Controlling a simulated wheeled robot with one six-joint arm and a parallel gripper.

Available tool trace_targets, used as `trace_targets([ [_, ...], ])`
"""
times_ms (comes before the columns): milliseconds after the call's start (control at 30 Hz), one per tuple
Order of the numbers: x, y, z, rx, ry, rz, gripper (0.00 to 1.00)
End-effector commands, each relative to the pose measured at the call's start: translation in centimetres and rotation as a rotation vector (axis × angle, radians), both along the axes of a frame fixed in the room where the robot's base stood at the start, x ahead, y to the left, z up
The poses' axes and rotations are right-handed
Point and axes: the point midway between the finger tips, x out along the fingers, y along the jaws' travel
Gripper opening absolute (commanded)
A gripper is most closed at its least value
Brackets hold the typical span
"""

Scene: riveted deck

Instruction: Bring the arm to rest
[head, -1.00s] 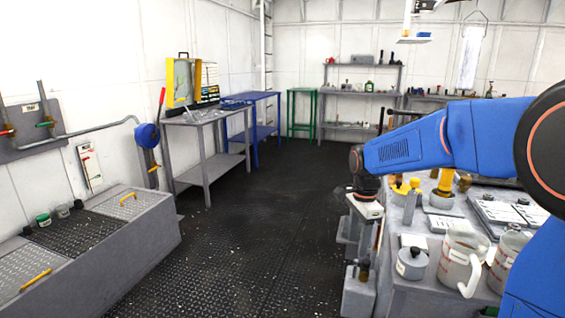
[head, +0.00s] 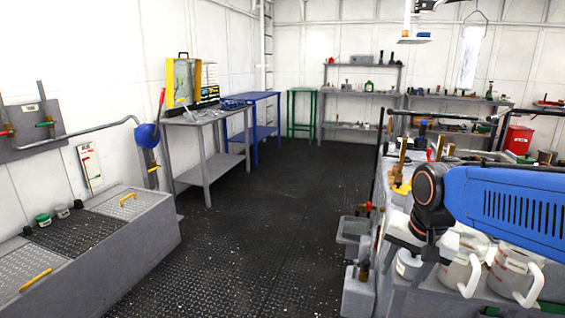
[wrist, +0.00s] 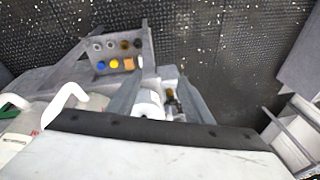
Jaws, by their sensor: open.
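My blue arm (head: 520,208) reaches in from the right of the head view, above the near end of the grey bench. My gripper (head: 412,258) points down at its end, low over the bench's left part. In the wrist view the two grey fingers of my gripper (wrist: 158,92) stand apart. A small white thing shows between or below them; I cannot tell whether they touch it. A grey pot (head: 405,266) is partly hidden behind my gripper. Two white jugs (head: 458,272) stand just right of it, partly hidden by the arm.
The bench also holds a yellow-based part (head: 399,187) and other items. A grey box (head: 358,292) stands at its left side. The dark deck floor (head: 250,235) is clear in the middle. A grey chest (head: 120,255) stands at the left.

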Motion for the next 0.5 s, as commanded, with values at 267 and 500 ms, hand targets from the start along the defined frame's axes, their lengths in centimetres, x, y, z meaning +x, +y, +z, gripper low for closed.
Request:
trace_targets([
  [267, -6.8, -1.1, -0.9, -0.087, -0.088, 0.271, 0.46],
  [500, -10.9, -1.6, -2.3, -0.166, -0.143, 0.465, 0.46],
])
